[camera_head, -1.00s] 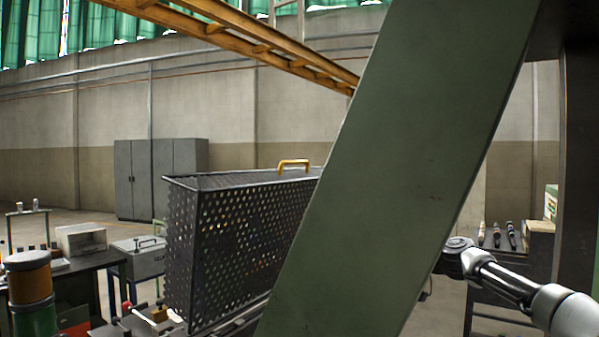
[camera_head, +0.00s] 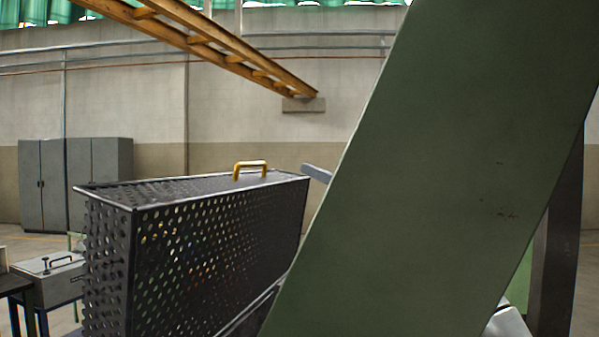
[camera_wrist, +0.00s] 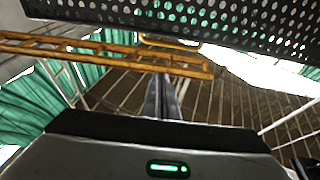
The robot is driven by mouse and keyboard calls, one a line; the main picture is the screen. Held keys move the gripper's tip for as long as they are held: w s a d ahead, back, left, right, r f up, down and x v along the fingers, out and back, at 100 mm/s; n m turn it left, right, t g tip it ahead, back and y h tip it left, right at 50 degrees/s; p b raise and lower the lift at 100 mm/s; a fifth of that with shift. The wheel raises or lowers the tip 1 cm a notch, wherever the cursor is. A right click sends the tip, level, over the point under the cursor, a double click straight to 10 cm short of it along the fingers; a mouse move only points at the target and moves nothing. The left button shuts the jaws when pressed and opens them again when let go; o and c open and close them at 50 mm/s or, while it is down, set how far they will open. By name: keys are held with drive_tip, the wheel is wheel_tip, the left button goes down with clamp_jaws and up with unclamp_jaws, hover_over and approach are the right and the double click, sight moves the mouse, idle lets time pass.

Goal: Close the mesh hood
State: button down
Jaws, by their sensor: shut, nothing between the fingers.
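The mesh hood (camera_head: 205,255) is a dark perforated metal box with a yellow handle (camera_head: 250,165) on its top. Its lower right part is hidden behind a wide green slanted beam. In the wrist view, the perforated mesh of the hood (camera_wrist: 235,22) spans the top of the picture, and the yellow handle (camera_wrist: 170,43) shows below its edge. My gripper (camera_wrist: 163,90) is shut and empty, its dark fingers pointing towards the handle. I see a gap in the picture between them, but cannot tell the distance. The gripper is not clearly visible in the head view.
The green slanted beam (camera_head: 450,170) blocks much of the right side. A grey bar end (camera_head: 318,173) pokes out beside the hood; I cannot tell what it belongs to. A grey metal box (camera_head: 50,275) stands at left, grey cabinets (camera_head: 75,180) behind. A yellow ladder-like beam (camera_head: 215,45) runs overhead.

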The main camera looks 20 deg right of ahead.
wheel_tip(320, 180, up, 3)
drive_tip(key=p, duration=0.2)
hover_over(272, 183)
drive_tip(key=s+d, duration=0.3)
drive_tip(key=w+a, duration=0.1)
drive_tip(key=w+a+f, duration=0.1)
drive_tip(key=shift+w+a+p, duration=0.2)
drive_tip(key=shift+w+p, duration=0.1)
drive_tip(key=shift+p, duration=0.05)
drive_tip(key=shift+w+a+f, duration=0.3)
